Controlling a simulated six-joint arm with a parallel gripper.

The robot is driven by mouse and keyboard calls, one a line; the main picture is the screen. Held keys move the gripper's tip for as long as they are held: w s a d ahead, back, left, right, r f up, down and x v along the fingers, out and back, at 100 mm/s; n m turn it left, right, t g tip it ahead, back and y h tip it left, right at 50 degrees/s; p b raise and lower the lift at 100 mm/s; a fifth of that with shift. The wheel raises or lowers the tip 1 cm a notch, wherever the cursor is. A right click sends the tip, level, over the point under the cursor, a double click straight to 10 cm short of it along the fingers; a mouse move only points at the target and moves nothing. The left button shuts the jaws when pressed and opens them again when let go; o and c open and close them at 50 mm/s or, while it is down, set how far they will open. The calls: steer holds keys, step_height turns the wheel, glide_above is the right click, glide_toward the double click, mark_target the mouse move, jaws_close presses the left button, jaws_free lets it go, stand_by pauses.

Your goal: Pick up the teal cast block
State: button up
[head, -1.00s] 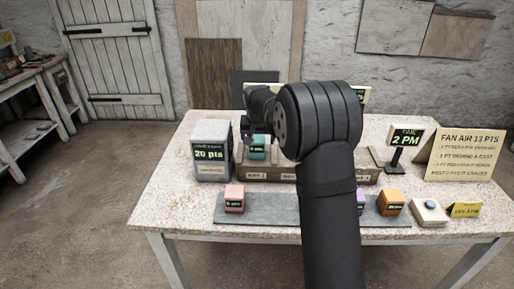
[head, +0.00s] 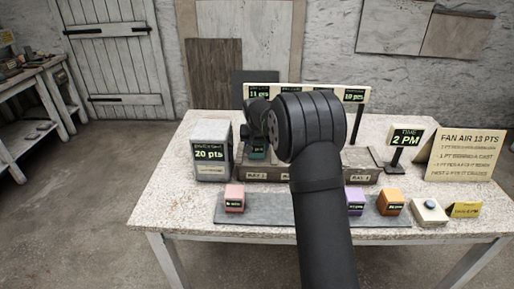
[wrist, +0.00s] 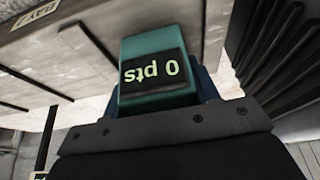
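The teal cast block (head: 258,154) is at the left part of the long bay tray, partly hidden by my gripper (head: 256,137) and wrist in the head view. In the wrist view the teal block (wrist: 155,50) is very close, with a dark label reading "0 pts" upside down. Blue parts of my gripper show at both sides of the block, right up against its outline. The fingertips are hidden, so I cannot tell whether they are closed on it. I cannot see a clear gap under the block.
A grey box marked 20 pts (head: 211,150) stands left of the bay tray (head: 360,176). Pink (head: 234,198), purple (head: 355,202) and orange (head: 390,203) blocks sit on a grey strip in front.

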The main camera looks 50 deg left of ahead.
steer(key=shift+c, duration=0.4)
steer(key=shift+r, duration=0.6)
steer(key=r, duration=0.3)
steer(key=shift+w+d+r, duration=0.25)
steer(key=shift+d+r, duration=0.1)
steer(key=shift+d, duration=0.05)
steer(key=w+d+r, duration=0.4)
steer(key=d+r, duration=0.2)
steer(key=d, duration=0.3)
steer(key=s+d+f, duration=0.8)
steer(key=s+f, duration=0.3)
steer(key=s, duration=0.2)
steer(key=shift+s+d+f, duration=0.15)
steer(key=shift+s+f, duration=0.05)
steer(key=shift+f, duration=0.1)
steer(key=shift+f, duration=0.1)
steer(key=shift+f, duration=2.7)
steer(key=shift+f, duration=0.7)
